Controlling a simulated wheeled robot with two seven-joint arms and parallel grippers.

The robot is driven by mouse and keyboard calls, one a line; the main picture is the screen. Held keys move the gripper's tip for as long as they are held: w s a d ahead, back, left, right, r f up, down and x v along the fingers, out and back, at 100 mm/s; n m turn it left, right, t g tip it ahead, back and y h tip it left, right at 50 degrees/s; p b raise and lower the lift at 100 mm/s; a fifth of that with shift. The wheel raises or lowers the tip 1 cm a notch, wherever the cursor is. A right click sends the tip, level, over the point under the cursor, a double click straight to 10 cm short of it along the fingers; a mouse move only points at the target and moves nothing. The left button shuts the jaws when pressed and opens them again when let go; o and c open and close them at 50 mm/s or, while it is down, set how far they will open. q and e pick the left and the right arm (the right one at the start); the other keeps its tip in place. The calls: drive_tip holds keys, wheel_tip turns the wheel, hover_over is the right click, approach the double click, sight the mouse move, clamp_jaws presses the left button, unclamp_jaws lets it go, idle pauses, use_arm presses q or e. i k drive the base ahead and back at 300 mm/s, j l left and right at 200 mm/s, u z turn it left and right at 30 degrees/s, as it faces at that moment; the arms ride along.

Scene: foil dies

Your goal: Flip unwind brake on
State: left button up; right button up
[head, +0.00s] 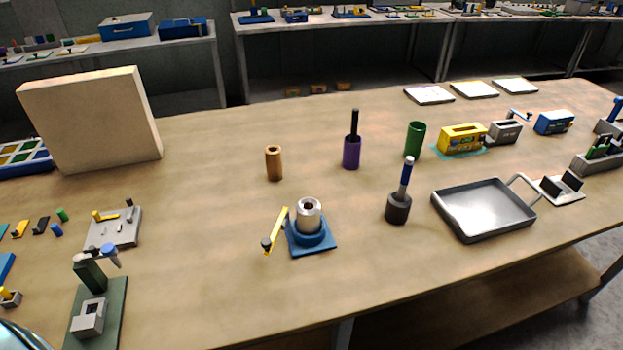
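A blue square base (321,247) stands near the front middle of the table. A silver roll with a dark hollow core (309,215) stands upright on it. A yellow lever (279,228) with a black knob at its near end is at the left side of this base; it looks like the brake lever. It slants down toward the front left. No label shows whether the brake is on or off. Neither gripper is in view. A shiny rounded piece, probably part of my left arm, shows at the bottom left corner.
A copper cylinder (274,163) stands behind the roll. A dark holder with a blue-handled tool (398,208) and a metal tray (484,209) stand to the right. A green fixture (95,311) is at front left. The table in front of the blue base is clear.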

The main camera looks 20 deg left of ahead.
sight(267, 243)
drive_tip(key=k+l+u, duration=0.2)
drive_tip(key=k+u, duration=0.5)
drive_tip(key=l, duration=0.05)
